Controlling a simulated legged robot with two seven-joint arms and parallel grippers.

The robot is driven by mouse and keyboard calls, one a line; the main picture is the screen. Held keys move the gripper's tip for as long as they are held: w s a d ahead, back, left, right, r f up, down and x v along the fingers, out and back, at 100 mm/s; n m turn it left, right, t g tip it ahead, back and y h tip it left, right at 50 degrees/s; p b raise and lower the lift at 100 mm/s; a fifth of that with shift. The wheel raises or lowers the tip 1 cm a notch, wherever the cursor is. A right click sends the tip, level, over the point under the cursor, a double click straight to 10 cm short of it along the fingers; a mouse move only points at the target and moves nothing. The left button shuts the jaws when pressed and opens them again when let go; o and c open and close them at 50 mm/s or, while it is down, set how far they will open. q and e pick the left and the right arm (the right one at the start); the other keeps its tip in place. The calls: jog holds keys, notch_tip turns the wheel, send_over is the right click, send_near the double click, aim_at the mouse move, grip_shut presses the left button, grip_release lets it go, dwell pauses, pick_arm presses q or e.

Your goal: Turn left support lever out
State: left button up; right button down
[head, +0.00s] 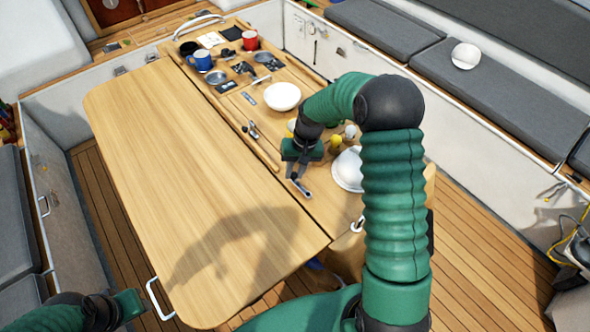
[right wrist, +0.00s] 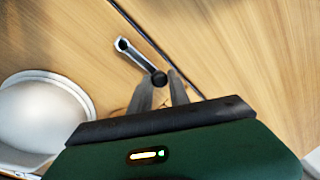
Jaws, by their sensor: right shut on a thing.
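A small grey metal lever (head: 304,190) lies on the wooden table, close to the long seam between its two leaves. In the right wrist view the lever (right wrist: 138,60) has a ring-shaped end away from me and a dark round knob at its near end. My right gripper (head: 295,176) is at this lever; in the right wrist view its fingertips (right wrist: 160,80) close around the knob. I cannot tell which support lever this is. My left gripper (head: 128,304) is low at the left, away from the lever; its fingers are not clearly seen.
A white domed dish (head: 348,168) stands right beside my right gripper. A white bowl (head: 282,96), a blue mug (head: 203,61) and a red mug (head: 250,40) stand farther along. The wide left leaf (head: 190,170) is bare. Grey-cushioned benches (head: 470,75) flank the table.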

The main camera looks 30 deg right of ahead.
jog(key=n, duration=0.1)
jog(key=a+n, duration=0.1)
jog(key=shift+a+r+n+g+p, duration=0.15)
jog(key=shift+a+n+g+p, duration=0.15)
jog(key=shift+n+p, duration=0.1)
jog(key=s+a+n, duration=0.1)
jog(key=n, duration=0.1)
jog(key=a+n+g+p, duration=0.1)
jog(key=n, duration=0.2)
jog(key=s+a+n, duration=0.1)
jog(key=n, duration=0.1)
jog(key=shift+s+a+p, duration=0.2)
jog(key=shift+s+p, duration=0.15)
jog(key=shift+p, duration=0.05)
jog(key=s+n, duration=0.1)
jog(key=n, duration=0.1)
jog(key=s+a+n+g+p, duration=0.1)
jog(key=shift+n, duration=0.4)
jog(key=shift+s+n+h+p, duration=0.3)
jog(key=shift+s+n, duration=0.2)
jog(key=shift+n, duration=0.45)
jog(key=shift+s+n+h+p, duration=0.2)
jog(key=shift+s+n+p, duration=0.25)
jog(key=shift+n, duration=0.5)
